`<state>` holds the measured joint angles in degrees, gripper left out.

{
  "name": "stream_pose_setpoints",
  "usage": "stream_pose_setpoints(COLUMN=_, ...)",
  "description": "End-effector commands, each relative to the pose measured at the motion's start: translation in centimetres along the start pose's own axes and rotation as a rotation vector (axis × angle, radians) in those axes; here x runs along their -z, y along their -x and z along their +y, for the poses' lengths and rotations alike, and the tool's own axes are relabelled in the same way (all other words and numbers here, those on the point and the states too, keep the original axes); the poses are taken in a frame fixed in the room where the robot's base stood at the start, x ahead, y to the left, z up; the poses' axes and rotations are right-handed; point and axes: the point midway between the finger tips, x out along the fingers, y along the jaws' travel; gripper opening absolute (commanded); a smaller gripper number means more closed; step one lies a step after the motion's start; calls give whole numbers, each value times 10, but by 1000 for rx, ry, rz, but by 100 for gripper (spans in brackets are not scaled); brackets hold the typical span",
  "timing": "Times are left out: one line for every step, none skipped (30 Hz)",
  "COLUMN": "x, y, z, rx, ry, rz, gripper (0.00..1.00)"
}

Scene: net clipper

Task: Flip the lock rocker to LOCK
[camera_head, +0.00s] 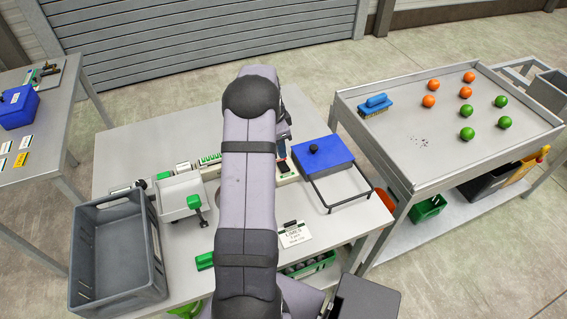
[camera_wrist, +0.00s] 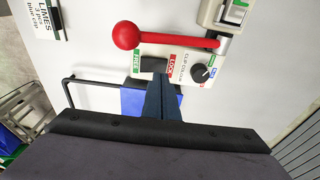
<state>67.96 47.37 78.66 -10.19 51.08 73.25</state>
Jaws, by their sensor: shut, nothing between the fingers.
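The lock rocker (camera_wrist: 154,64) is a small dark rocker on the pale machine panel in the wrist view. It sits between a green label (camera_wrist: 137,62) on its left and a red LOCK label (camera_wrist: 173,60) on its right. Which way it is tipped I cannot tell. My gripper (camera_wrist: 161,80) is shut and empty. Its blue fingertips show just below the rocker and the LOCK label, partly covering that area; contact is not clear.
A red ball-ended lever (camera_wrist: 126,36) crosses just above the rocker. A black knob (camera_wrist: 203,72) is to its right. A blue block with a wire frame (camera_head: 323,157) stands beside the machine. A grey bin (camera_head: 117,252) is at the table's left.

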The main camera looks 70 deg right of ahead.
Motion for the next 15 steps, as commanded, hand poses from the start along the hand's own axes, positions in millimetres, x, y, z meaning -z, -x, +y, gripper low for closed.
stream_pose_setpoints(x=1, y=7, z=0, rx=1, ry=0, rz=0, gripper=0)
stream_pose_setpoints(x=1, y=9, z=0, rx=1, ry=0, rz=0, gripper=0)
stream_pose_setpoints(x=2, y=12, z=0, rx=1, ry=0, rz=0, gripper=0)
stream_pose_setpoints(x=2, y=14, z=0, rx=1, ry=0, rz=0, gripper=0)
stream_pose_setpoints(x=2, y=16, z=0, rx=1, ry=0, rz=0, gripper=0)
stream_pose_setpoints(x=3, y=18, z=0, rx=1, ry=0, rz=0, gripper=0)
stream_pose_setpoints(x=3, y=21, z=0, rx=1, ry=0, rz=0, gripper=0)
stream_pose_setpoints(x=4, y=23, z=0, rx=2, ry=0, rz=0, gripper=0)
stream_pose_setpoints(x=4, y=26, z=0, rx=2, ry=0, rz=0, gripper=0)
stream_pose_setpoints(x=4, y=28, z=0, rx=2, ry=0, rz=0, gripper=0)
stream_pose_setpoints(x=5, y=30, z=0, rx=2, ry=0, rz=0, gripper=0)
stream_pose_setpoints(x=5, y=33, z=0, rx=1, ry=0, rz=0, gripper=0)
stream_pose_setpoints(x=5, y=34, z=0, rx=1, ry=0, rz=0, gripper=0)
stream_pose_setpoints(x=6, y=36, z=0, rx=1, ry=0, rz=0, gripper=0)
stream_pose_setpoints(x=6, y=37, z=0, rx=1, ry=0, rz=0, gripper=0)
